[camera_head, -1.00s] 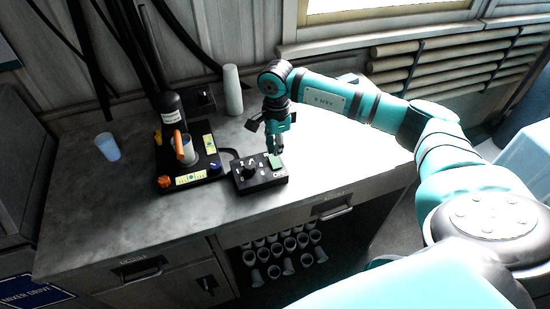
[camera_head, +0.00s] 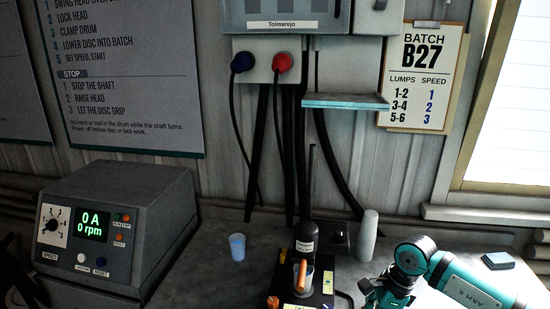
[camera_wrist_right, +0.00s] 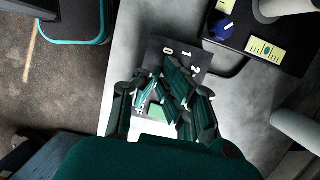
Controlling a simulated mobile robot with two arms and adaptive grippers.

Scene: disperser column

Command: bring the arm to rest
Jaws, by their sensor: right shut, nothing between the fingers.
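My right arm (camera_head: 465,292) comes in from the lower right of the head view. Its teal gripper (camera_wrist_right: 163,88) is shut and empty in the wrist view, over a small black control box (camera_wrist_right: 190,57) with white markings and a green patch. The fingers cover part of the box, and I cannot tell whether they touch it. In the head view only the upper part of the right gripper shows at the bottom edge; its fingertips are cut off. My left gripper is not in view.
The mixer stand (camera_head: 305,250) is left of the right arm, with a clear cup and orange-handled tool at it. A blue cup (camera_head: 237,247), white cup stack (camera_head: 367,235) and grey speed unit (camera_head: 115,230) stand on the grey counter (camera_head: 205,262). Wall boxes and cables are behind.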

